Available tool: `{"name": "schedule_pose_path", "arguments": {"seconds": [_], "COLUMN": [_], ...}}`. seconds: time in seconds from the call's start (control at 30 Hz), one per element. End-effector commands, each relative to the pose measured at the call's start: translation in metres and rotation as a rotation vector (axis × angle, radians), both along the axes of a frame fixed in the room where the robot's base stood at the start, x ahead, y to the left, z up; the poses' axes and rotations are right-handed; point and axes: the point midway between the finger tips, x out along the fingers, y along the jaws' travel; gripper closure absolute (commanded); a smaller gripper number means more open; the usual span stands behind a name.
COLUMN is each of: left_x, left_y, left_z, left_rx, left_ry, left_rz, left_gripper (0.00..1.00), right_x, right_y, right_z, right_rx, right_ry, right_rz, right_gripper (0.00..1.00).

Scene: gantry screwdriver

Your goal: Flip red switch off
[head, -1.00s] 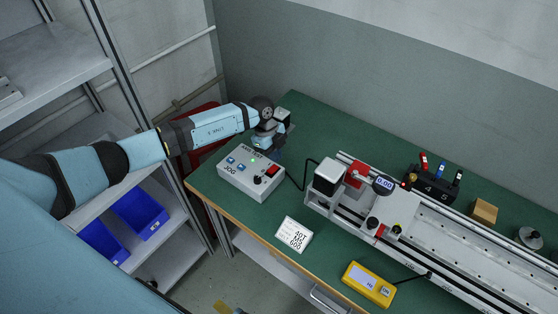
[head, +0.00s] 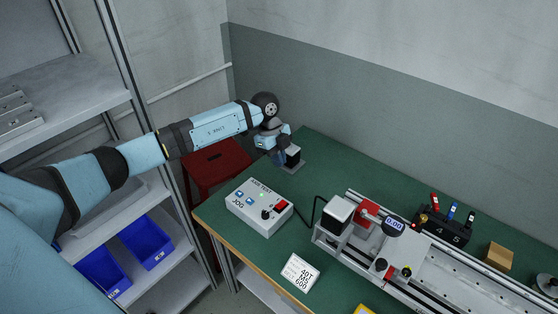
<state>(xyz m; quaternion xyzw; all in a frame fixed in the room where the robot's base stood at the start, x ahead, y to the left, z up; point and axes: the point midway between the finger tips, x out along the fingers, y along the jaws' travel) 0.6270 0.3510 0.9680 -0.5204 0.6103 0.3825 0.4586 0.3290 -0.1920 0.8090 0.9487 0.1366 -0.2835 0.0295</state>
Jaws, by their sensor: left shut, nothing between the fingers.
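The control box (head: 247,219) is white and sits at the left end of the green bench. Its top carries a red switch (head: 281,206) at the right, a black knob (head: 266,214), two blue buttons and a lit green lamp (head: 262,194). The switch's tilt is too small to tell. My left gripper (head: 290,162) is behind the box, over the far left part of the bench, apart from the switch. It is shut and empty; its fingertips are partly hidden by the wrist. My right gripper is out of view.
A red stool (head: 215,165) and shelves with blue bins (head: 146,242) stand left.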

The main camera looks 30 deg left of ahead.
Motion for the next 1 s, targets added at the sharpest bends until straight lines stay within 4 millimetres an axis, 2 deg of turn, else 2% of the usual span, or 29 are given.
{"name": "schedule_pose_path", "arguments": {"seconds": [0.17, 0.43, 0.83, 1.0], "left_x": [0.004, 0.011, 0.011, 0.005], "left_y": [-0.012, -0.036, -0.037, -0.036], "left_z": [-0.003, -0.003, -0.003, -0.018], "left_rx": [0.063, 0.303, 0.335, 0.334], "left_ry": [0.067, 0.255, 0.276, 0.279], "left_rz": [-0.010, -0.017, -0.014, -0.015], "left_gripper": [1.00, 1.00, 1.00, 1.00], "right_x": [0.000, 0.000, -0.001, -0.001], "right_y": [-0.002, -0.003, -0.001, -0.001], "right_z": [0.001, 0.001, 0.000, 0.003], "right_rx": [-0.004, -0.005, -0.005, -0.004], "right_ry": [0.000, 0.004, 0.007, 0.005], "right_rz": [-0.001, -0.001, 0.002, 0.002], "right_gripper": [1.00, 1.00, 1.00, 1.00]}}
